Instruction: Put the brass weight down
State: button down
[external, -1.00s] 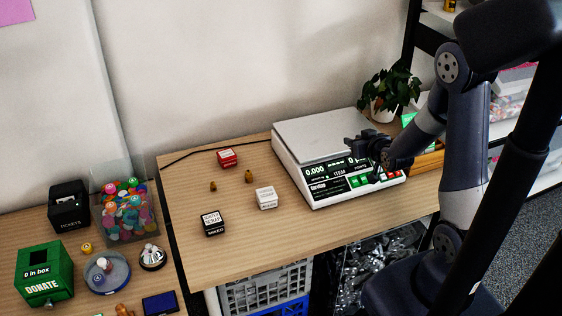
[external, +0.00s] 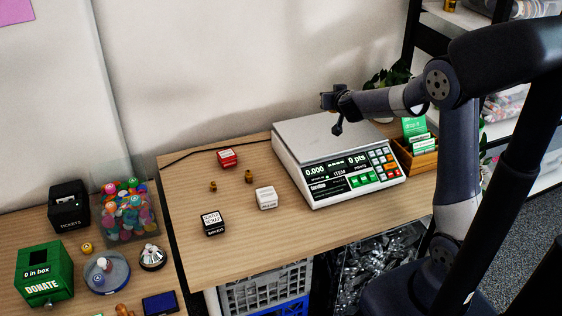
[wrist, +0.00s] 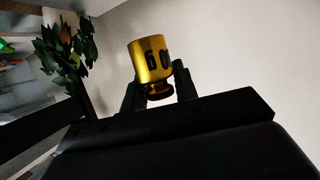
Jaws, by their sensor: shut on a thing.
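A brass weight (wrist: 150,62) marked "60" shows in the wrist view, shut between the dark fingers of my gripper (wrist: 160,90). In the external view my gripper (external: 335,114) is raised above the scale's plate (external: 318,137), and the held weight is too small or hidden to make out there. Two other small brass weights, a left one (external: 213,186) and a right one (external: 249,176), stand on the wooden table (external: 260,235). The scale display (external: 340,170) reads 0.000 and 0 pts.
The table front is clear.

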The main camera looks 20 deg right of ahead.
jog(key=w+a+m+g+h+b, duration=0.4)
jog(key=w+a+m+h+b, duration=0.1)
jog(key=w+a+m+h, duration=0.2)
jog(key=s+a+f+m+g+h+b, duration=0.1)
jog(key=s+a+f+m+g+b, duration=0.2)
jog(key=a+f, duration=0.7)
jog(key=shift+n+t, duration=0.5)
jog(key=f, duration=0.2)
jog(key=a+f, duration=0.1)
jog(key=f, duration=0.2)
jog(key=f+b, duration=0.1)
jog(key=f, duration=0.1)
jog(key=shift+w+a+f, duration=0.1)
jog(key=shift+a+f, duration=0.1)
jog(key=shift+f, duration=0.2)
jog(key=shift+f+b, duration=0.35)
jog(key=shift+f, duration=2)
jog(key=shift+f, duration=0.55)
jog(key=c, duration=1.4)
grip_release()
jog(key=shift+f, duration=0.15)
